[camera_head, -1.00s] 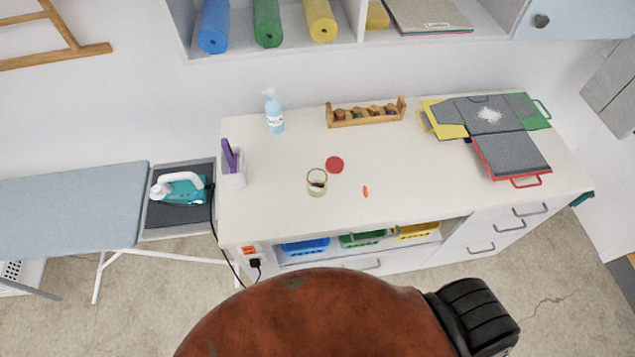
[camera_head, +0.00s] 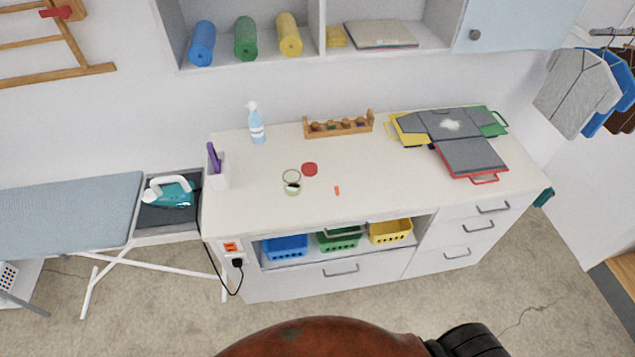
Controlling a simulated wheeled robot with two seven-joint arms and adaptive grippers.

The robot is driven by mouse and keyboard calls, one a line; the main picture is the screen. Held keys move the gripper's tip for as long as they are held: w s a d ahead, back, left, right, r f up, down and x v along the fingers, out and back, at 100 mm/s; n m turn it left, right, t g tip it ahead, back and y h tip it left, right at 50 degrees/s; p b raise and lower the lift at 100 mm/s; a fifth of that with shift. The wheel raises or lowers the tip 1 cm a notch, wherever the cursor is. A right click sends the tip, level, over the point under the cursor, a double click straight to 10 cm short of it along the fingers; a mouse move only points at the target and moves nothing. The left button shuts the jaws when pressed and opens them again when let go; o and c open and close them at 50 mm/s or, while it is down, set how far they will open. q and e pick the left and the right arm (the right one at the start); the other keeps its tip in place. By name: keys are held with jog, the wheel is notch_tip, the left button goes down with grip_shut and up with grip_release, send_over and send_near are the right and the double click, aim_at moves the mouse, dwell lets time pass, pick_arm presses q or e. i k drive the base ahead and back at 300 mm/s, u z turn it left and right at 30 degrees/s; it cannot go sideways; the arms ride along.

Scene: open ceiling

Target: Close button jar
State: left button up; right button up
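A small open jar (camera_head: 292,188) stands on the white counter (camera_head: 250,190), left of its middle. Its rim shows as a pale ring, and something dark is inside; the contents are too small to tell. A round red lid (camera_head: 310,169) lies flat on the counter just behind and to the right of the jar, apart from it. Neither of my grippers is in view. Only a rust-red part of my own body with a black piece shows at the bottom edge, well short of the counter.
A small orange item (camera_head: 337,190) lies right of the jar. An ironing board (camera_head: 70,210) is left. Counter front is clear.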

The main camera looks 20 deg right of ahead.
aim_at(292, 177)
jog(key=z, duration=0.25)
jog(key=i, duration=1.15)
jog(key=u, duration=0.25)
